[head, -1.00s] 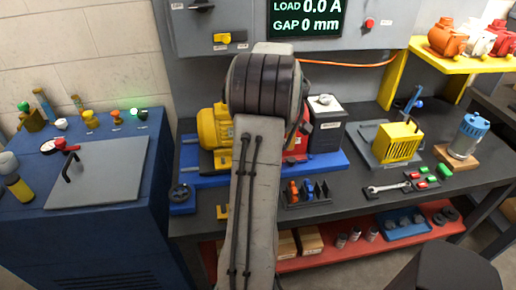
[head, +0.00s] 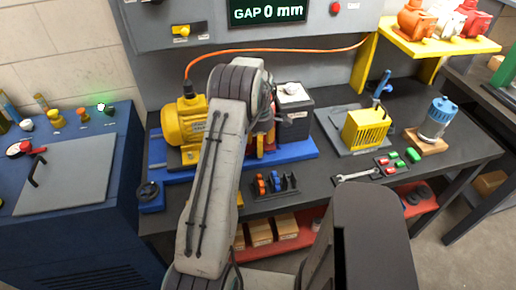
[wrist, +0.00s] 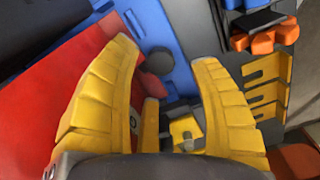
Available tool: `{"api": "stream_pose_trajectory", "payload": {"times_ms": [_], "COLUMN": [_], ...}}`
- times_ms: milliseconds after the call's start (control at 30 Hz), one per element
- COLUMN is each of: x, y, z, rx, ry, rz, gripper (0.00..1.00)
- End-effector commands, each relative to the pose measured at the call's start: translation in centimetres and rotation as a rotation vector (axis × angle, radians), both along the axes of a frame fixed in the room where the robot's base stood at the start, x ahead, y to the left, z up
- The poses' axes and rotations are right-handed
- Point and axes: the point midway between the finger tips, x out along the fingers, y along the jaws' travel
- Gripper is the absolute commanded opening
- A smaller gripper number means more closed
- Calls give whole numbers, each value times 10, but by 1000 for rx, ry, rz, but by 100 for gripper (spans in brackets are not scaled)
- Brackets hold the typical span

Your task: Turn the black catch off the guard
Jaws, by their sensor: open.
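My gripper (wrist: 166,56) is open, with its two yellow fingers spread in the wrist view. A dark round piece (wrist: 159,62), perhaps the black catch, shows between the fingertips against a blue base (wrist: 185,75). I cannot tell its turned position or whether a finger touches it. A red surface (wrist: 45,100), likely the guard, lies left of and partly behind the left finger. In the head view a little of the red part (head: 268,138) shows beside my arm, between the yellow motor (head: 184,122) and a dark box (head: 293,112). My arm hides the gripper there.
A rack (head: 275,185) with orange and blue pieces stands in front of the blue base. A wrench (head: 355,176), a yellow slotted cover (head: 366,130) and a blue-topped cylinder (head: 437,118) are to the right. An orange cable (head: 290,57) runs behind my arm.

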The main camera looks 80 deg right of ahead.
Motion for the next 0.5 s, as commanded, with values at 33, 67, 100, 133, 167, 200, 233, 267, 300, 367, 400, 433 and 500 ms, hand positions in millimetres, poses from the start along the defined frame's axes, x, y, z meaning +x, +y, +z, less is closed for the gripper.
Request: {"api": "stream_pose_trajectory", "payload": {"times_ms": [33, 67, 100, 133, 167, 200, 233, 267, 300, 367, 400, 433, 500], "x": [0, 0, 0, 0, 0, 0, 0, 1, 1, 0, 1, 1, 1], "y": [1, 1, 1, 1, 1, 1, 1, 1, 0, 0, 0, 0, 0], "z": [-5, -9, -13, -16, -18, -21, -24, -26, -28, -30, -31, -31, -32], "rx": [3, 3, 4, 3, 2, 2, 2, 2, 1, 0, 0, 0, 0], "ry": [0, 0, 0, 0, 0, 0, -1, 0, 0, 0, 0, 0, 0], "rz": [0, 0, 0, 0, 0, 0, 0, 0, 0, 0, 0, 0, 0], "gripper": [57, 57, 57, 57, 57, 57, 57, 57, 57, 57, 57, 57, 57]}}
